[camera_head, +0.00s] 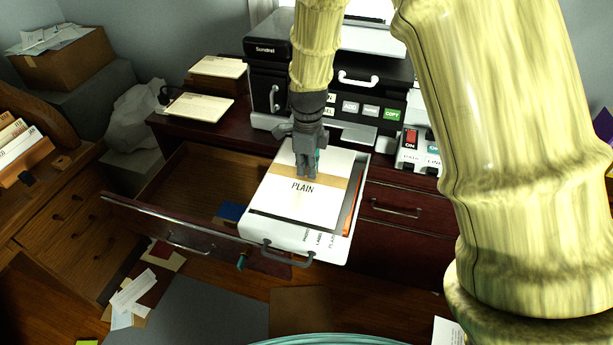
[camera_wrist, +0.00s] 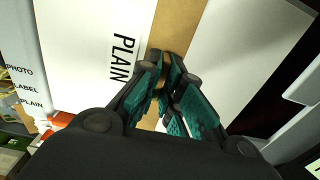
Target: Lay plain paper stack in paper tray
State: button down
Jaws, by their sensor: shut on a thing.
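The plain paper stack (camera_head: 296,208) is white with a tan band and the word PLAIN. It lies flat at the opening of the pulled-out white paper tray (camera_head: 335,247), within its walls as far as the head view shows. My gripper (camera_head: 309,178) points down at the tan band. In the wrist view my gripper (camera_wrist: 170,92) has its teal-padded fingers close together on the band of the paper stack (camera_wrist: 95,50), shut on it. The tray's labels PHOTO, LABEL and PLAIN show in the wrist view. Whether the stack touches the tray floor is hidden.
The black printer (camera_head: 345,80) with a COPY button stands behind the tray. An open wooden drawer (camera_head: 190,185) is left of the tray. A power switch box (camera_head: 415,150) is at the right. Papers (camera_head: 200,106) lie on the desk, and loose sheets (camera_head: 130,295) on the floor.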

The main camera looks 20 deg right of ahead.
jog(key=shift+w+f, duration=0.15)
jog(key=shift+f, duration=0.3)
jog(key=shift+s+f, duration=0.45)
jog(key=shift+f, duration=0.25)
jog(key=shift+f+p, duration=0.3)
jog(key=shift+f, duration=0.05)
jog(key=shift+w+f, duration=0.3)
jog(key=shift+f, duration=0.15)
jog(key=shift+s+r, duration=0.15)
jog(key=shift+s, duration=0.05)
jog(key=c, duration=1.6)
grip_release()
jog(key=shift+w+f, duration=0.1)
jog(key=shift+f, duration=0.1)
jog(key=shift+r, duration=0.1)
notch_tip(320, 180, up, 12)
jog(key=shift+r+b, duration=0.1)
jog(key=shift+b, duration=0.75)
